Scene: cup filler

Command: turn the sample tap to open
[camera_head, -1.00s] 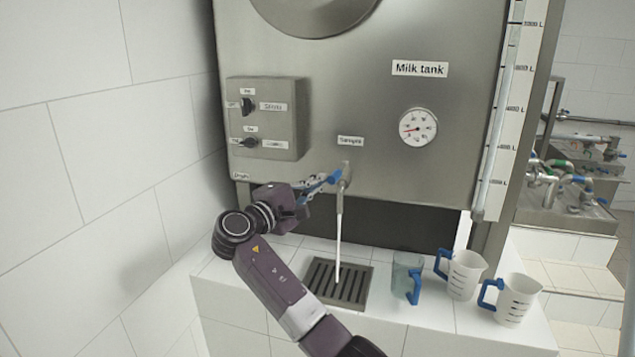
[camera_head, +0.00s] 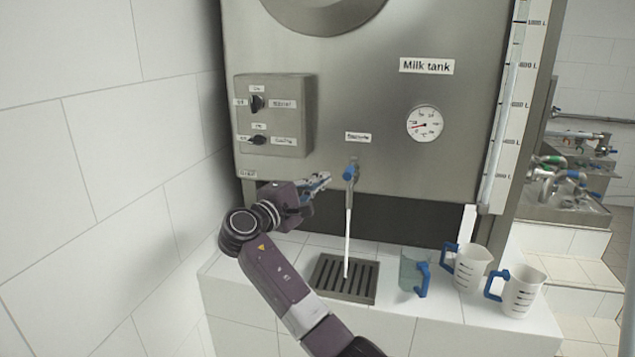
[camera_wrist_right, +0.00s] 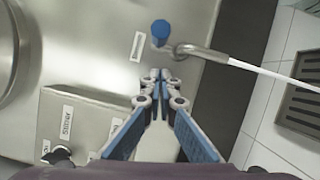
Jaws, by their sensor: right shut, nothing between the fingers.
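The sample tap (camera_head: 350,186) sticks out of the milk tank's front under a small label. Its blue handle (camera_head: 349,173) shows its rounded end; it also shows in the wrist view (camera_wrist_right: 161,29). A white stream (camera_head: 347,235) runs from the spout down to the drain grate (camera_head: 344,279). My right gripper (camera_head: 325,178) is shut and empty, just left of the tap and apart from it. In the wrist view its closed fingertips (camera_wrist_right: 160,76) point toward the handle with a gap between. My left gripper is not in view.
A switch box (camera_head: 275,115) is on the tank left of the tap, above my arm. A clear jug (camera_head: 410,272) and two white measuring jugs (camera_head: 469,266) (camera_head: 520,291) with blue handles stand on the tiled ledge at right. A tiled wall closes the left.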

